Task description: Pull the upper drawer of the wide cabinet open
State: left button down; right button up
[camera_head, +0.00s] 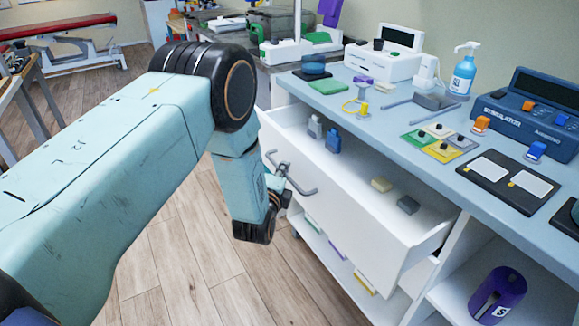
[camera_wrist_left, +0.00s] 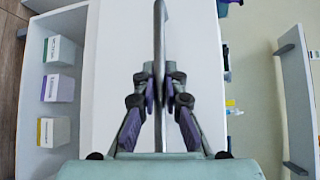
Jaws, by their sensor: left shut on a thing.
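The wide white cabinet has a blue-grey top (camera_head: 395,112). Its upper drawer (camera_head: 345,222) stands pulled out, with its inside showing. A grey bar handle (camera_head: 303,190) is on the drawer's front; it also shows in the left wrist view (camera_wrist_left: 159,32). My left gripper (camera_head: 279,180) is at the handle, and in the left wrist view its fingers (camera_wrist_left: 159,85) are shut on the bar from both sides. In the head view the gripper is partly hidden by my own wrist. My right gripper is not in view.
Boxes (camera_wrist_left: 59,51) stand on an open shelf below. A purple roll (camera_head: 497,291) lies in the lower right compartment. Wooden floor (camera_head: 190,270) is clear before the drawer.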

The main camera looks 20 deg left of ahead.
pick_arm(q)
jog(key=s+a+p, duration=0.5)
jog(key=s+a, duration=0.2)
jog(key=s, duration=0.2)
jog(key=shift+s+a, duration=0.3)
jog(key=shift+a, duration=0.1)
jog(key=shift+r, duration=0.1)
jog(key=c, duration=1.7)
grip_release()
jog(key=s+d+r, duration=0.1)
jog(key=s, duration=1)
jog(key=shift+s+d+r, duration=0.3)
jog(key=shift+s, duration=0.1)
